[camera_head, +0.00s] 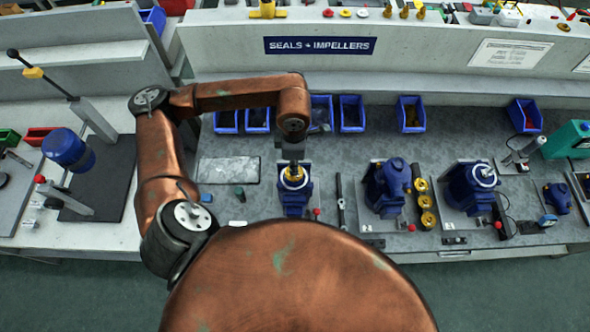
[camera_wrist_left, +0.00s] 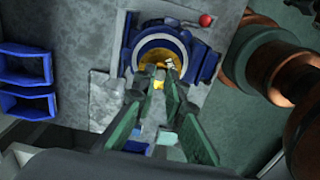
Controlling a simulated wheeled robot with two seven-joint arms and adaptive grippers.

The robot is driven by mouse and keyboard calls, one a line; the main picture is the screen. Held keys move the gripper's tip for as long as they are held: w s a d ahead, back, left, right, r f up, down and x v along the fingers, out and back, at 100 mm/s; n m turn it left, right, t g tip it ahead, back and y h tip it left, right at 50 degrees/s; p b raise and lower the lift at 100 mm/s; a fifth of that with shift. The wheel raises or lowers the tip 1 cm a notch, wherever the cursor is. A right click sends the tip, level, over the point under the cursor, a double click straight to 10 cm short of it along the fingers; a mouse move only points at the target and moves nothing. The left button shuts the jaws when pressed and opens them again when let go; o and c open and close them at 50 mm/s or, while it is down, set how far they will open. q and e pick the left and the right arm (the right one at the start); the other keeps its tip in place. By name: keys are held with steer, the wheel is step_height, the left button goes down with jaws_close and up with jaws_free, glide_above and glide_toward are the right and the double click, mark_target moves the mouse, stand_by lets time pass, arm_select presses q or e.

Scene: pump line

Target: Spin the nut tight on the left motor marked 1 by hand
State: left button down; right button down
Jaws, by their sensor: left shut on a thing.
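The left motor (camera_head: 295,203) is blue and stands on the grey bench below the blue bins. It also shows at the top of the left wrist view (camera_wrist_left: 205,60). A brass-yellow nut (camera_head: 293,181) sits at its top centre, inside a pale ring; in the left wrist view it is partly hidden (camera_wrist_left: 152,57) by my fingers. My left gripper (camera_head: 293,167) reaches down from above onto the nut, its green fingers (camera_wrist_left: 164,76) closed in on it. The exact finger contact is too small to see. My right gripper is in neither view.
Two more blue motors (camera_head: 388,190) (camera_head: 468,190) stand to the right, with brass rings (camera_head: 427,202) between them. A dark bar tool (camera_head: 340,203) lies close right of the left motor. A pale plate (camera_head: 228,170) lies left. Blue bins (camera_head: 411,114) line the back.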

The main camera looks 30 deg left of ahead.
arm_select(q)
steer(key=shift+f+m+b, duration=0.1)
steer(key=shift+m+b, duration=1.25)
steer(key=shift+m, duration=0.55)
steer(key=shift+m+b, duration=1)
steer(key=shift+b, duration=0.15)
steer(key=shift+m+b, duration=1.7)
steer(key=shift+m, duration=0.8)
steer(key=shift+b, duration=0.3)
